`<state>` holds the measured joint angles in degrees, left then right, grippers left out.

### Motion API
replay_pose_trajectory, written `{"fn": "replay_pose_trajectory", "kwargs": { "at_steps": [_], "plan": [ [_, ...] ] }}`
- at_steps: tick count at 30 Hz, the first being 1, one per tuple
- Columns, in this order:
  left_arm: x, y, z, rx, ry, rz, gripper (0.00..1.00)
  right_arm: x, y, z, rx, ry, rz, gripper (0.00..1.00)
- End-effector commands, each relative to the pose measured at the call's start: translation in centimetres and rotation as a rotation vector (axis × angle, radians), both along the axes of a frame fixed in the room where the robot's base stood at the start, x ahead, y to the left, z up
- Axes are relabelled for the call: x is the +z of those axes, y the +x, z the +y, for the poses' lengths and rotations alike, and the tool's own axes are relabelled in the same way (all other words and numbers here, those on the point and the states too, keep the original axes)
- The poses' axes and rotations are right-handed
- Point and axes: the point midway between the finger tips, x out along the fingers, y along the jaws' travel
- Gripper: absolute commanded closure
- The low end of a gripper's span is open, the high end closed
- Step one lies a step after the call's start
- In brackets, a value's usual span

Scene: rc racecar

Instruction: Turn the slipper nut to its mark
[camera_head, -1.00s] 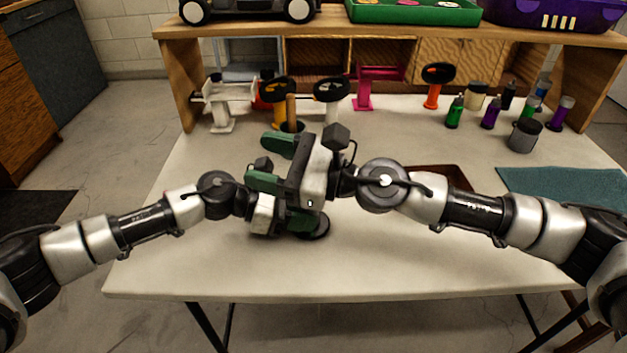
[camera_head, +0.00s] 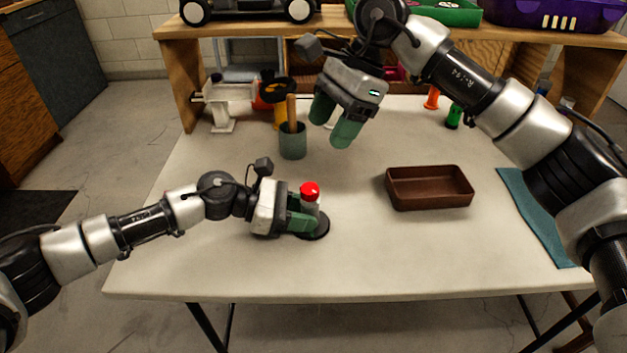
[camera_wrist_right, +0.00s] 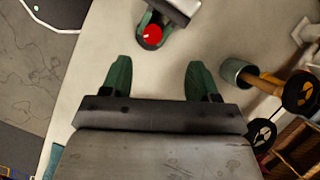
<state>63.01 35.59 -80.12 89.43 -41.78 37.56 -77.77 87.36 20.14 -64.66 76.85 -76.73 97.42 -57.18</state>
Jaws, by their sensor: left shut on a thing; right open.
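The slipper nut, a red round cap (camera_head: 309,191), sits on top of a short grey upright body (camera_head: 311,208) on a black disc base (camera_head: 318,230). My left gripper (camera_head: 303,217) is shut on the grey body from the left, below the red cap. In the right wrist view the red cap (camera_wrist_right: 152,38) shows from above with a small pale line on it; I cannot tell whether that meets a mark. My right gripper (camera_head: 334,128) is raised behind and above the cap, open and empty; its spread green fingers (camera_wrist_right: 157,78) also show in the wrist view.
A brown tray (camera_head: 430,203) stands right of the nut, with a teal mat (camera_head: 535,218) beyond it. A grey-green cup (camera_head: 292,146) with a wooden-handled tool stands behind. A white stand (camera_head: 222,105) is at back left. The front tabletop is clear.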

Motion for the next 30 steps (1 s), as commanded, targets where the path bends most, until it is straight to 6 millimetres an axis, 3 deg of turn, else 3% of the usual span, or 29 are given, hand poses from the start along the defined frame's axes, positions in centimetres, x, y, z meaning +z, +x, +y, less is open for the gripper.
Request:
{"fn": "replay_pose_trajectory", "kwargs": {
  "at_steps": [8,21,30],
  "plan": [
    [0.0,0.0,0.0,0.000,0.000,0.000,0.86,-0.3,0.0,-1.0,-0.001,-0.081,0.022,0.40],
    [0.0,0.0,0.0,0.000,0.000,0.000,0.86,-7.8,-1.5,1.8,0.001,-0.078,0.022,0.40],
    [0.0,0.0,0.0,0.000,0.000,0.000,0.86,-10.4,-2.0,2.8,-0.002,-0.078,0.020,0.40]
  ]
}}
